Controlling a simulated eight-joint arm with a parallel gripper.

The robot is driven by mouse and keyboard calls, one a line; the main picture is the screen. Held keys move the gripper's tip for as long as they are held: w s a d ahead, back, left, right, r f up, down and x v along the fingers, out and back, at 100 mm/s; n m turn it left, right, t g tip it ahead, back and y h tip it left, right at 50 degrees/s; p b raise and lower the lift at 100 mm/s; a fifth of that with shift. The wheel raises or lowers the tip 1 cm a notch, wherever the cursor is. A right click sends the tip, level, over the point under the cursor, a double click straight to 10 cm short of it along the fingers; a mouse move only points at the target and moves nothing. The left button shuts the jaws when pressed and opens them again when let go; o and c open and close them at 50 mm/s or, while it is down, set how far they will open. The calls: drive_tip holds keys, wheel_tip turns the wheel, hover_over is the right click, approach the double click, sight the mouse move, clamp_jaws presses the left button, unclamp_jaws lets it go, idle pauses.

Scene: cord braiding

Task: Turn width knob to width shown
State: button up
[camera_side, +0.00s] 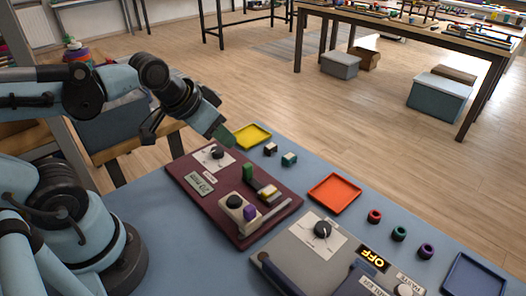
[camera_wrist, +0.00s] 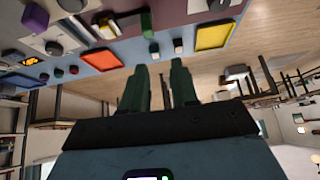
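A maroon board (camera_side: 182,172) lies on the blue table and carries a black round knob (camera_side: 217,152) on a white dial plate. A small greenish sign (camera_side: 199,183) sits beside it, with lettering too small to read. A second black knob (camera_side: 322,229) stands on a white plate on the grey machine (camera_side: 290,246). I cannot tell from the labels which knob sets width. My gripper (camera_wrist: 161,68) points its two green fingers forward with a gap between them, empty. In the side view, my gripper (camera_side: 224,136) is above the board's far edge, near the first knob and apart from it.
A yellow tray (camera_side: 252,136) and a red-orange tray (camera_side: 334,193) lie beside the board. Small blocks and several coloured rings (camera_side: 399,233) are on the table. A green post (camera_side: 248,172) stands up from the board. The grey machine's display reads OFF (camera_side: 373,258).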

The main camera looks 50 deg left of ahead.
drive_tip(key=o, duration=0.6)
drive_tip(key=w+a+m+g, duration=0.1)
drive_tip(key=w+a+r+m+g, duration=0.1)
drive_tip(key=a, duration=0.1)
drive_tip(key=shift+w+a, duration=0.2)
drive_tip(key=shift+a, duration=0.1)
drive_tip(key=m+g, duration=0.4)
drive_tip(key=g, duration=0.1)
hover_over(218, 149)
wheel_tip(218, 149, down, 13)
drive_tip(key=c, duration=1.1)
